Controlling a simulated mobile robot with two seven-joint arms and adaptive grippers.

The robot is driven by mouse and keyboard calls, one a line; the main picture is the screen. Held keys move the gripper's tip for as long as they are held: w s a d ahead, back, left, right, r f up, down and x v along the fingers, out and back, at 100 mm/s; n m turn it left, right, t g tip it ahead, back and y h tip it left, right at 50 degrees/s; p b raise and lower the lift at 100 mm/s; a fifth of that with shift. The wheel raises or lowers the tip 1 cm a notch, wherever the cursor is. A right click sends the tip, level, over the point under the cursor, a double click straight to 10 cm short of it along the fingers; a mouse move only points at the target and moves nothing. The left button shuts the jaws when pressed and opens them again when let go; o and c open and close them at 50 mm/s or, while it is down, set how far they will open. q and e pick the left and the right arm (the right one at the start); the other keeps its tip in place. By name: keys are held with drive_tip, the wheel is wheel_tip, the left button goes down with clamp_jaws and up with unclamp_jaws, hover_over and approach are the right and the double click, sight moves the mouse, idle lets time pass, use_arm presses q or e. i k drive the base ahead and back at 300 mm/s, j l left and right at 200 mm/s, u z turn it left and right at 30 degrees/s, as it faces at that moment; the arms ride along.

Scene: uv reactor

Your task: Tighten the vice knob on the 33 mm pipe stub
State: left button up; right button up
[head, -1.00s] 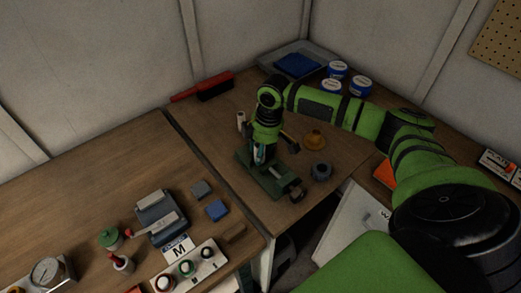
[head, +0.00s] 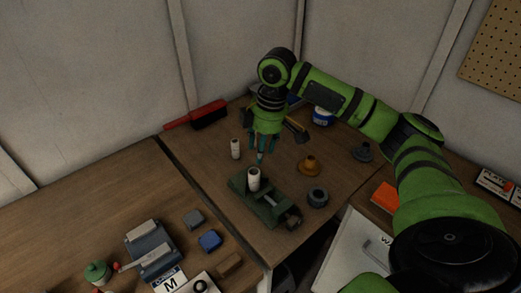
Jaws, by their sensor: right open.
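The green vice (head: 268,208) sits on the corner bench with a white pipe stub (head: 254,179) standing upright at its left end. Its dark screw end, where the knob (head: 293,217) seems to be, points to the lower right; the detail is too small to make out. My right gripper (head: 261,152) points down, open, above and slightly behind the stub, apart from the vice. A second, narrower white stub (head: 235,149) stands on the bench to the left of the gripper. I cannot read which stub is 33 mm. My left gripper is out of view.
A grey ring-shaped part (head: 317,198) and an orange-brown funnel-like part (head: 309,166) stand right of the vice. A red brush (head: 209,114) lies by the wall. Blue and grey blocks (head: 210,241) lie on the left bench, beyond a gap. Bare wood surrounds the vice's left side.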

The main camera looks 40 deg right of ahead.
sight(295, 220)
drive_tip(key=z, duration=1.05)
